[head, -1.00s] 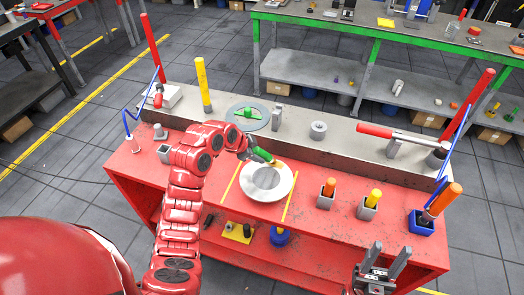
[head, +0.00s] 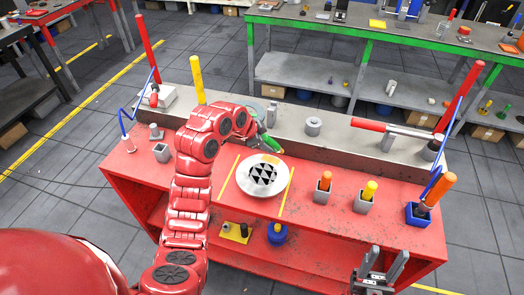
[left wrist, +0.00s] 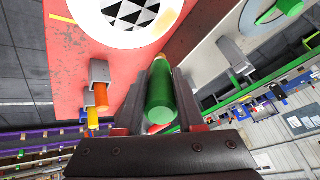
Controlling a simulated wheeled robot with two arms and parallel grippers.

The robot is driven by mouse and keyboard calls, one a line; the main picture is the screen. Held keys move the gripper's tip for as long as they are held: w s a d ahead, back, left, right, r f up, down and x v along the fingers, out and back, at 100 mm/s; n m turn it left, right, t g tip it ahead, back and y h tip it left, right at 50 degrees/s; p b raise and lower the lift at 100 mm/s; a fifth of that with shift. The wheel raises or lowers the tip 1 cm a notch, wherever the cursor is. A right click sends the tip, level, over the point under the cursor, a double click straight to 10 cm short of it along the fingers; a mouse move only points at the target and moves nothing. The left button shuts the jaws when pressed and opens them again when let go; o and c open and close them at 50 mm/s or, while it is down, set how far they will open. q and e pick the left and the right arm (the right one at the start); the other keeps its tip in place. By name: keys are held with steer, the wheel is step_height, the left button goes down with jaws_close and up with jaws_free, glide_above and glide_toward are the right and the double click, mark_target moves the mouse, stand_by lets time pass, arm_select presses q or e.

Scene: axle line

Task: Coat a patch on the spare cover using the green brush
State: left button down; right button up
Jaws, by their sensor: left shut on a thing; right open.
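The spare cover (head: 246,184) is a pale round disc on the red bench, between two yellow strips. A black-and-white triangle-patterned patch (head: 263,175) shows at its middle; the cover's rim also shows in the left wrist view (left wrist: 91,36). My left gripper (head: 259,136) is shut on the green brush (head: 271,143), just beyond the cover's far edge. In the left wrist view the brush's green handle (left wrist: 160,97) sits between the fingers; its tip is mostly hidden, and I cannot tell whether it touches the cover. My right gripper (head: 382,268) is open and empty at the bench's front.
Grey holders with an orange handle (head: 325,180) and a yellow handle (head: 370,190) stand right of the cover. A blue holder (head: 418,216) stands at the right end. A grey ring (head: 313,126) and a red-handled tool (head: 369,124) are on the raised back ledge.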

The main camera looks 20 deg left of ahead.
mark_target(265, 136)
arm_select(q)
steer(key=shift+w+d+r, duration=0.1)
steer(key=shift+d+r, duration=0.1)
steer(key=shift+r, duration=0.95)
steer(key=shift+a+r, duration=0.15)
steer(key=shift+r, duration=0.2)
steer(key=shift+f, duration=0.1)
